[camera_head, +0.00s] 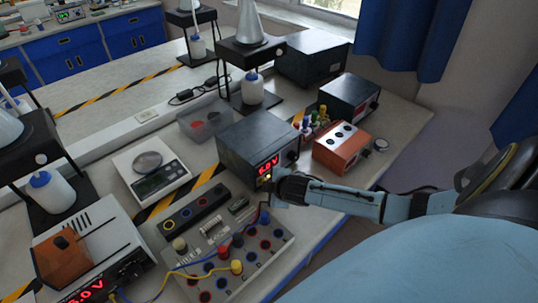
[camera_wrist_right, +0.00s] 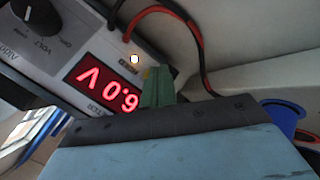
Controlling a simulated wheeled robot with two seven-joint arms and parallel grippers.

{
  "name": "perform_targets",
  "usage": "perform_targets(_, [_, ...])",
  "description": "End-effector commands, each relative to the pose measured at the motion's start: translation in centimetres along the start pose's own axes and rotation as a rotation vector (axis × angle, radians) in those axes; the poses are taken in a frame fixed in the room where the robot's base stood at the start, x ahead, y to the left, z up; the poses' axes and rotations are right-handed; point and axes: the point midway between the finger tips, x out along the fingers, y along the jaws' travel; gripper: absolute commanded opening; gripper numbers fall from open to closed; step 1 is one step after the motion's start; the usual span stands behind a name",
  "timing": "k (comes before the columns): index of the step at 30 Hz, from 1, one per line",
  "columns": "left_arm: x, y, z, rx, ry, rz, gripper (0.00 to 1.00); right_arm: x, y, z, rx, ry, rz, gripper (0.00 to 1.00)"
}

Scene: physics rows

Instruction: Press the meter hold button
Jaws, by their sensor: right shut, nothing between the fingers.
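The meter (camera_head: 252,133) is a dark-topped box on the bench with a red lit display reading 6.0 V. In the right wrist view its pale front panel (camera_wrist_right: 85,45) shows the display (camera_wrist_right: 103,88), a dark knob and a small round white button (camera_wrist_right: 134,59) beside a small orange label. My right gripper (camera_head: 270,183) is at the meter's front, its arm coming in from the right. In the wrist view its greenish fingertips (camera_wrist_right: 158,86) are shut and empty, just beside the button; I cannot tell whether they touch the panel. My left gripper is not in view.
A terminal board (camera_head: 225,240) with knobs and cables lies in front of the meter. A power supply (camera_head: 92,250) reading 5.0 V stands lower left. A scale (camera_head: 150,168) is left, an orange box (camera_head: 342,148) right. Red and black leads (camera_wrist_right: 185,35) run near the fingertips.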

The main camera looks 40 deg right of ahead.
Motion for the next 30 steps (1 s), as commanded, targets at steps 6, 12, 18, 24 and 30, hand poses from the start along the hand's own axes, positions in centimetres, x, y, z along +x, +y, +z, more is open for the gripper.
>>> perform_targets(6, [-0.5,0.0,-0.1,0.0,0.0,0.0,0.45,-0.5,-0.3,0.3,0.0,-0.001,-0.001,0.0])
perform_targets(12, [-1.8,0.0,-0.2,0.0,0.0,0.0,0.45,-2.0,-1.3,1.4,0.0,-0.003,-0.002,0.0])
perform_targets(18, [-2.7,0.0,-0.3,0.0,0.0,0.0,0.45,-3.4,-2.4,2.4,0.0,-0.003,-0.002,0.0])
perform_targets(24, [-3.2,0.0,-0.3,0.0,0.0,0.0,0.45,-4.2,-3.0,3.1,0.0,-0.002,-0.001,0.0])
perform_targets(30, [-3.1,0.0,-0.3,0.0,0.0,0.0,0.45,-4.2,-3.1,3.1,0.0,-0.002,0.0,0.0])
